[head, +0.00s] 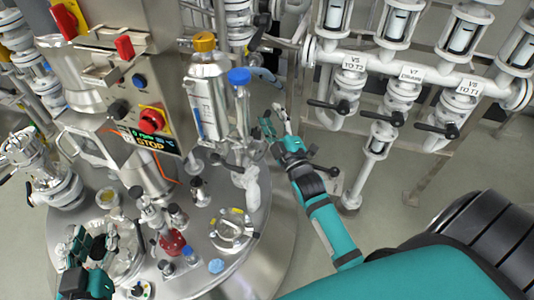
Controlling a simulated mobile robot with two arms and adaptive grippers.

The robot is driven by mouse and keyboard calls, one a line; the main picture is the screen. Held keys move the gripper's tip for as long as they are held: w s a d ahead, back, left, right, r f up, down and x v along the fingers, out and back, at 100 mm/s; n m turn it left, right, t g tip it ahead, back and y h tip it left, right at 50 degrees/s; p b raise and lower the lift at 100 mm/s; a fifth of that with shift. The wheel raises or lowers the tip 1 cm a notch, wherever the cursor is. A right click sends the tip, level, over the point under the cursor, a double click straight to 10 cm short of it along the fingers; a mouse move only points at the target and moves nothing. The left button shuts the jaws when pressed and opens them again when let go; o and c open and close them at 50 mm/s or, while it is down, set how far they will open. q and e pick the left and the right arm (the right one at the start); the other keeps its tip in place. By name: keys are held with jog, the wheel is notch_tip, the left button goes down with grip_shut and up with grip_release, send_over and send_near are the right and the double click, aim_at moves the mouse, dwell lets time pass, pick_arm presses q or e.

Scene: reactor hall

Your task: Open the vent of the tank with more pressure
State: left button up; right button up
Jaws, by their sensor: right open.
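White pipes with black-handled valves labelled V5 TO T2 (342,88), V7 (402,94) and V6 TO T1 (461,104) stand at the right. A steel control column (120,70) has a red stop knob (151,120). Small fittings crowd the platform (215,252). Floor is clear at lower centre right.

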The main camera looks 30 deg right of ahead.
notch_tip(320, 180, down, 13)
jog(key=a+m+g, duration=0.1)
jog(key=a+g, duration=0.1)
jog(key=shift+s+r+g+y+b, duration=0.2)
jog(key=shift+s+g+y+b, duration=0.05)
jog(key=shift+g+y+b, duration=0.2)
